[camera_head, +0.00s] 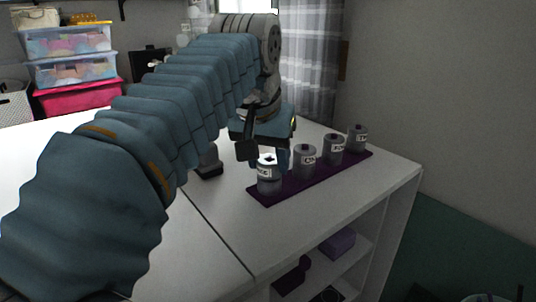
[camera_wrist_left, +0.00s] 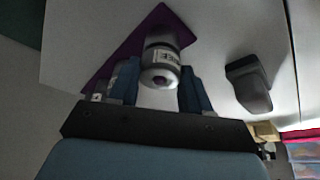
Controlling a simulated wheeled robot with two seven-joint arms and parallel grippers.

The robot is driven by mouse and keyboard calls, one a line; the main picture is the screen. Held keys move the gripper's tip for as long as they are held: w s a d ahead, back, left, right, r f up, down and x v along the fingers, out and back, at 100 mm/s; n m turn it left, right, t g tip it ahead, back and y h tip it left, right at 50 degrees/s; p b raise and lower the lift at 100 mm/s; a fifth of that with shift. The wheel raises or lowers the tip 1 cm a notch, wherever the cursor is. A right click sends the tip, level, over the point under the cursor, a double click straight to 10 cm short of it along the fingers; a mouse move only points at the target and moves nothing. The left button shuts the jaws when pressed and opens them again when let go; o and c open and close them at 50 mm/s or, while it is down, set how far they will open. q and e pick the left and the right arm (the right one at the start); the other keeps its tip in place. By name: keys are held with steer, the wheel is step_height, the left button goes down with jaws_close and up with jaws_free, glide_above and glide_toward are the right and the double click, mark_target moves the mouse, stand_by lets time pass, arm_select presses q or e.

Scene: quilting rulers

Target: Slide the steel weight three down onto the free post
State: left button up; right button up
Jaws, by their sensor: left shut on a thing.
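The steel weight three (camera_head: 267,186), a grey cylinder with a white label, is at the near left end of the purple strip (camera_head: 318,180). My left gripper (camera_head: 268,158) reaches down over it and is shut on it. In the left wrist view the weight (camera_wrist_left: 162,58) is between the fingers (camera_wrist_left: 160,88), its hole facing the camera and label letters ending in "EE" showing. I cannot tell whether it rests on the strip; the post under it is hidden. Several like weights stand in a row to its right, among them one (camera_head: 304,161) beside it. My right gripper is not in view.
A dark-based grey object (camera_head: 208,163) stands on the white table left of the strip; it also shows in the left wrist view (camera_wrist_left: 248,82). The table's right edge and open shelves lie beyond the strip. Plastic boxes (camera_head: 68,42) stand at the back left.

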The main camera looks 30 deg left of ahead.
arm_select(q)
steer(key=shift+f, duration=0.25)
steer(key=o, duration=1)
steer(key=shift+o, duration=0.2)
steer(key=a+p+v, duration=0.1)
steer(key=p+v, duration=0.3)
steer(key=v, duration=0.9)
steer(key=shift+s+d+r, duration=0.15)
steer(key=shift+d+r, duration=0.2)
steer(key=shift+d, duration=0.15)
